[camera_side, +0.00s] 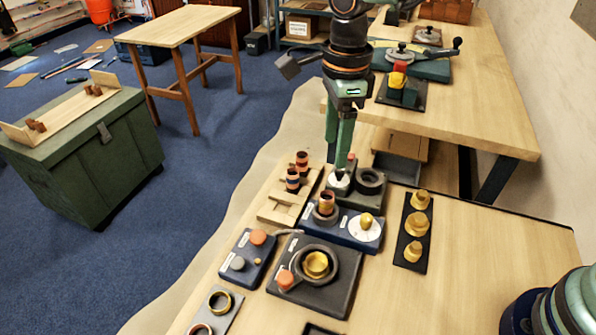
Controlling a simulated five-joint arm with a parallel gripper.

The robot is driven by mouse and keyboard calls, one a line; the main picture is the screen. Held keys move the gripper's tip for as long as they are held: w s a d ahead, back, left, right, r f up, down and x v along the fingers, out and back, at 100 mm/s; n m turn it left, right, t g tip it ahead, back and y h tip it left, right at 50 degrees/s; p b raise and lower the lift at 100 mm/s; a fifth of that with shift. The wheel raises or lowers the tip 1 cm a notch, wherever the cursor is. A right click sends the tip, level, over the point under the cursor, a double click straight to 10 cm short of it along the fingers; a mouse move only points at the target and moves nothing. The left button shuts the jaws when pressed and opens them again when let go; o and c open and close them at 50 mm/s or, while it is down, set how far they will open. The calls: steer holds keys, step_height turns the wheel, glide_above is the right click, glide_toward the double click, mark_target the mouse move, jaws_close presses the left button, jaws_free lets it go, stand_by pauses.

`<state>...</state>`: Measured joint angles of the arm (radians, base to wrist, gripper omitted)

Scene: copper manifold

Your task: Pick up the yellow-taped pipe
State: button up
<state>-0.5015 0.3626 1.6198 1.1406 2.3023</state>
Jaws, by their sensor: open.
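My gripper (341,163) points straight down with long green fingers. It is open, and its tips are low over a dark block (362,193) with round sockets. I cannot tell whether they touch it. Two short copper pipes with dark bands, a rear one (302,163) and a front one (292,180), stand upright on a pale wooden rack (272,212) left of the gripper. Another banded copper pipe (326,202) stands upright on a blue plate (312,229) in front of the gripper. At this size I cannot make out yellow tape on any pipe.
Brass fittings (416,225) stand on a black strip at right. A dark square fixture (300,296) with a brass-centred ring and a small blue box (247,256) lie nearer. Behind is a second bench (470,120) with clamps.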

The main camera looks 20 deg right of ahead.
mark_target(327, 195)
steer(key=shift+m, duration=0.5)
steer(key=f, duration=0.5)
steer(key=a+f, duration=0.1)
steer(key=f, duration=0.1)
steer(key=shift+f, duration=0.3)
steer(key=shift+s+a+f, duration=0.1)
steer(key=shift+s+f, duration=0.1)
steer(key=shift+f, duration=1.15)
steer(key=shift+s+a+f, duration=0.1)
steer(key=shift+s+f, duration=0.1)
steer(key=shift+f, duration=1.1)
jaws_close()
